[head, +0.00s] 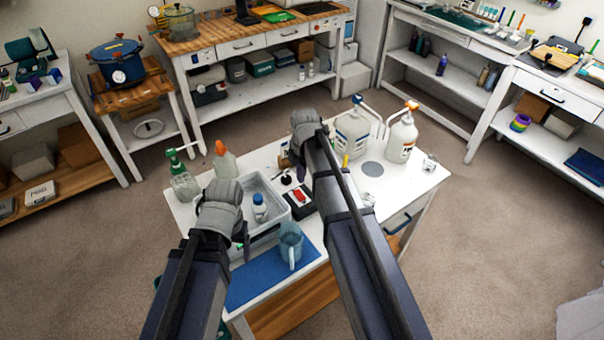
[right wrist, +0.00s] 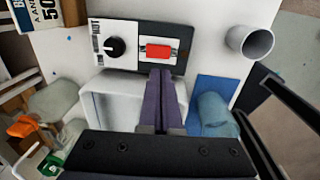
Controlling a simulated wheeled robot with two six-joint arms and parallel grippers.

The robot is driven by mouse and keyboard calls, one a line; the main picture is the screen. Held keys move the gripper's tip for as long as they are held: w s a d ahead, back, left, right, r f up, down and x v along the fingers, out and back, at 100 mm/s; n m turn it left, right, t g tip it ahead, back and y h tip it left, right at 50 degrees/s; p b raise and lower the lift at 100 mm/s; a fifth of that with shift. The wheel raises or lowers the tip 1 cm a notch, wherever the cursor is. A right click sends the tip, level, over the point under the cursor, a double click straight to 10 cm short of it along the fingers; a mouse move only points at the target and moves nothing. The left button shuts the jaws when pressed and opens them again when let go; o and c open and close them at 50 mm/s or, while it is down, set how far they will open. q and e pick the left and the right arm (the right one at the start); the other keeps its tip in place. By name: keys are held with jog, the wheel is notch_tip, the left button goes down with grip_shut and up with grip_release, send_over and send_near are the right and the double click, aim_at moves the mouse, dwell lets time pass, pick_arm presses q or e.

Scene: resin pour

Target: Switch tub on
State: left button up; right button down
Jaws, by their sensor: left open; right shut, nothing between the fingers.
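The tub (head: 284,228) is a pale open basin on the white table, with a small blue-capped bottle (head: 260,208) standing in it. Beside it is a black plate with a red rocker switch (head: 300,196), also in the right wrist view (right wrist: 158,51). A black knob (right wrist: 115,47) sits on a white panel beside the switch. My right gripper (right wrist: 161,76) is shut and empty, its fingertips just short of the switch plate in that view; I cannot tell if they touch. In the head view my left gripper (head: 238,234) is over the tub's left side, open; its fingers are partly hidden.
A green-topped bottle (head: 181,178) and an orange-tipped bottle (head: 224,161) stand behind the tub. Two large pump jugs (head: 352,133) (head: 401,138) stand at the back right. Workbenches line the walls.

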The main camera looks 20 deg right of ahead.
jog(key=r+p, duration=0.1)
jog(key=r, duration=0.1)
jog(key=r+p, duration=0.1)
jog(key=p, duration=0.1)
jog(key=r+p, duration=0.1)
jog(key=r, duration=0.1)
jog(key=shift+s+d+r, duration=0.35)
jog(key=shift+a, duration=0.1)
jog(key=shift+w+a+t, duration=0.15)
jog(key=shift+w+t, duration=0.15)
jog(key=shift+w, duration=0.4)
